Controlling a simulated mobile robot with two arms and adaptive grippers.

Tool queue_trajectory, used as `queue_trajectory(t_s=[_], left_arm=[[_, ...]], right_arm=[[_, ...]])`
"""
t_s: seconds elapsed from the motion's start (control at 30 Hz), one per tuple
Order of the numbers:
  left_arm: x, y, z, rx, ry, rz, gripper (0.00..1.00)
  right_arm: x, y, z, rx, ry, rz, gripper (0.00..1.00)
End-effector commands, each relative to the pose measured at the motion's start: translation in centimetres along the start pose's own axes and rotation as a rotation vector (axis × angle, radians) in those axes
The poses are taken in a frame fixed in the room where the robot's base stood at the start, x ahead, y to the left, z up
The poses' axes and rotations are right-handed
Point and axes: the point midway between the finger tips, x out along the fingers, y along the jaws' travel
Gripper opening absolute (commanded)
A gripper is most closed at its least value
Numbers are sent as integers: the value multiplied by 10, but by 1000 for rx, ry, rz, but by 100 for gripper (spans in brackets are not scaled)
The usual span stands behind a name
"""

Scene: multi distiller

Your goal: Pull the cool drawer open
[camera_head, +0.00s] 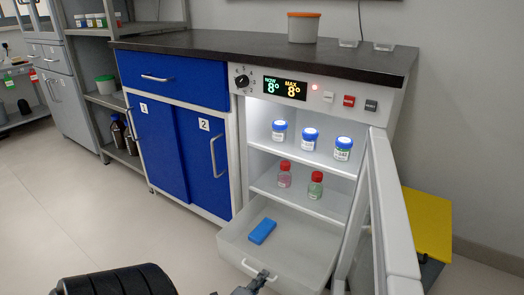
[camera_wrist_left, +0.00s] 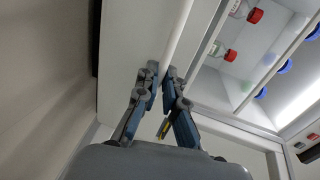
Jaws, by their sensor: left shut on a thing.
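The cool drawer (camera_head: 240,262) is the pale bottom drawer inside the lit cooler. It stands pulled out, with its open top showing and a blue block (camera_head: 262,231) lying inside. My left gripper (camera_head: 258,281) is at the handle on the drawer's front, at the bottom edge of the head view. In the left wrist view the left gripper's fingers (camera_wrist_left: 161,76) are close together on the handle; the exact contact is hard to make out. My right gripper is in neither view.
The cooler door (camera_head: 393,215) stands open on the right. Blue-capped jars (camera_head: 310,139) and red-capped bottles (camera_head: 285,174) stand on the shelves above the drawer. A blue cabinet (camera_head: 178,150) is on the left. Open floor (camera_head: 110,225) lies in front.

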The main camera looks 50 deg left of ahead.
Motion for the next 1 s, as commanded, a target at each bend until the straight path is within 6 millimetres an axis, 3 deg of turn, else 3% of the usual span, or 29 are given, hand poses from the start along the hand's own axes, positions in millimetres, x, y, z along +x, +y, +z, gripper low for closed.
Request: queue_trajectory(t_s=[0.1, 0.47, 1.0], left_arm=[[0, 1, -2, -1, 2, 1, 17], [-5, 1, -1, 0, 1, 2, 17], [-104, 1, -1, -2, 1, 3, 17]], right_arm=[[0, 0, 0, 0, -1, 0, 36], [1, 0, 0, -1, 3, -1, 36], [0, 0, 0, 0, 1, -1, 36]])
